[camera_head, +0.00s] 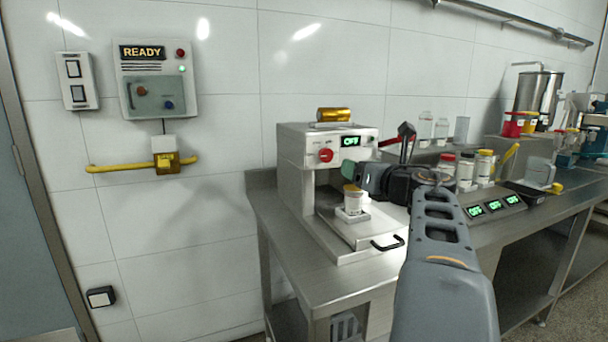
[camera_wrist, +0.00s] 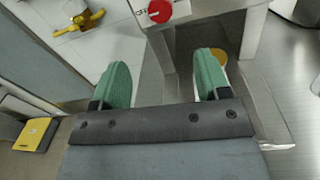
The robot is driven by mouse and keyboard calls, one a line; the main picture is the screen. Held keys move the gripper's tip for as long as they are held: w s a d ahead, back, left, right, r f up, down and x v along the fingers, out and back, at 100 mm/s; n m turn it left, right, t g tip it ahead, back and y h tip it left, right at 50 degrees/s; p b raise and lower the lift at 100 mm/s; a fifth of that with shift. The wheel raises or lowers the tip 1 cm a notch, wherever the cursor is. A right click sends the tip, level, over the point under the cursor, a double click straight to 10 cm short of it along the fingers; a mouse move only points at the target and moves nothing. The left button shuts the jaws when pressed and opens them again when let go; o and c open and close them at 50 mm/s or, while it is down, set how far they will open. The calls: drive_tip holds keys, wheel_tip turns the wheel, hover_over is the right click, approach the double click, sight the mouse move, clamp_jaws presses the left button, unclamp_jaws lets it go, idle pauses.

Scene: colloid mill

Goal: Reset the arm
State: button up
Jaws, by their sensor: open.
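My gripper (camera_wrist: 163,82) has two green fingers standing well apart in the wrist view, with nothing held between them. In the head view my gripper (camera_head: 349,169) reaches left from my grey arm to the front of the colloid mill (camera_head: 295,150). The mill has a red knob (camera_head: 326,155), which also shows at the top of the wrist view (camera_wrist: 159,11), and a small display reading OFF. A white cup (camera_head: 353,202) stands on the mill's base, just below the gripper in the picture. My arm hides part of the bench behind it.
Jars with red and yellow lids (camera_head: 465,168) stand on the bench right of the mill, beside a panel (camera_head: 492,207) with several OFF displays. A wall box (camera_head: 156,80) reads READY above a yellow valve handle (camera_head: 166,162).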

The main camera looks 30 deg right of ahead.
drive_tip(key=shift+r, duration=0.1)
drive_tip(key=w+a+r+m+h+p, duration=0.3)
drive_tip(key=r+m+h+p, duration=0.3)
drive_tip(key=m+p, duration=0.5)
drive_tip(key=s+a+f+m+g+y+p, duration=0.2)
drive_tip(key=s+a+f+m+g+p, duration=0.1)
drive_tip(key=a+m, duration=0.4)
drive_tip(key=s+a+f+m+g+y+p, duration=0.2)
drive_tip(key=s+a+f+m+g+p, duration=0.2)
drive_tip(key=s+a+m+g+p, duration=0.2)
drive_tip(key=s+a+f+m+g+y+p, duration=0.3)
drive_tip(key=s+a+m+g+p, duration=0.1)
drive_tip(key=a+m+p, duration=0.3)
drive_tip(key=a+m+g, duration=0.1)
drive_tip(key=a+m, duration=0.1)
drive_tip(key=shift+s+a+f+p, duration=0.25)
drive_tip(key=shift+a+f+p, duration=0.1)
drive_tip(key=shift+f, duration=0.05)
